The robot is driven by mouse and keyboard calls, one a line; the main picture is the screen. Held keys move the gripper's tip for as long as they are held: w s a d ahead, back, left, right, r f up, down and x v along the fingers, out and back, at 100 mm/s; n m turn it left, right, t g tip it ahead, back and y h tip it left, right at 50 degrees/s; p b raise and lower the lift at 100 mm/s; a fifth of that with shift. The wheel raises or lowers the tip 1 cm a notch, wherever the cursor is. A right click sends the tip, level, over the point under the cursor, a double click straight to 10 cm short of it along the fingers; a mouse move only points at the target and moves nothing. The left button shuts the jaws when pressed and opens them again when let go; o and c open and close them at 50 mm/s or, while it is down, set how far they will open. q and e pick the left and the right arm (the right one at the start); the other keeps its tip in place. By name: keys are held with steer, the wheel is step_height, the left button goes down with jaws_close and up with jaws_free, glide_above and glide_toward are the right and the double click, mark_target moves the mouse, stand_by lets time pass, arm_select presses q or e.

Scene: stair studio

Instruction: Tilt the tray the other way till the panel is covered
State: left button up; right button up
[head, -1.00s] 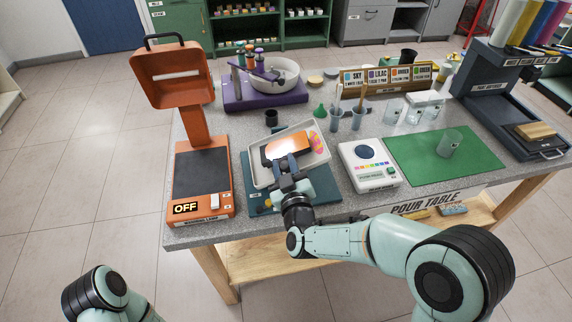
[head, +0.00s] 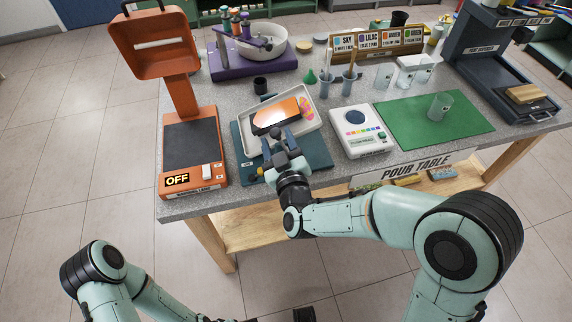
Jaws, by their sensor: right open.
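The white tray (head: 246,147) stands on a teal base (head: 318,161) near the table's front left and looks tilted. In it lies a panel (head: 268,118), mostly orange with a pale white area. A pink and yellow patch (head: 306,107) shows at the tray's right end. My right gripper (head: 281,149) is open at the tray's near edge, over its front wall. I cannot tell whether the fingers touch the tray; the gripper hides part of that edge. My left arm shows at the lower left, low in front of the table; its fingers cannot be made out.
An orange lamp stand (head: 193,150) marked OFF is left of the tray. A white scale-like device (head: 362,138) and a green mat (head: 455,128) with a clear cup (head: 440,106) are to the right. Cups with sticks (head: 349,84) and a purple stand (head: 228,66) are behind.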

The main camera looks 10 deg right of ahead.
arm_select(q)
steer(key=shift+t, duration=0.4)
steer(key=shift+w+f+b, duration=0.25)
steer(key=shift+f+b, duration=0.5)
steer(key=shift+b, duration=0.15)
steer(key=shift+w+f+b, duration=0.25)
steer(key=shift+f+b, duration=0.45)
steer(key=shift+b, duration=0.15)
steer(key=shift+w+f+b, duration=0.25)
steer(key=shift+f+b, duration=0.5)
steer(key=shift+b, duration=0.15)
arm_select(e)
steer(key=s, duration=1)
steer(key=shift+d, duration=0.15)
steer(key=shift+s, duration=0.1)
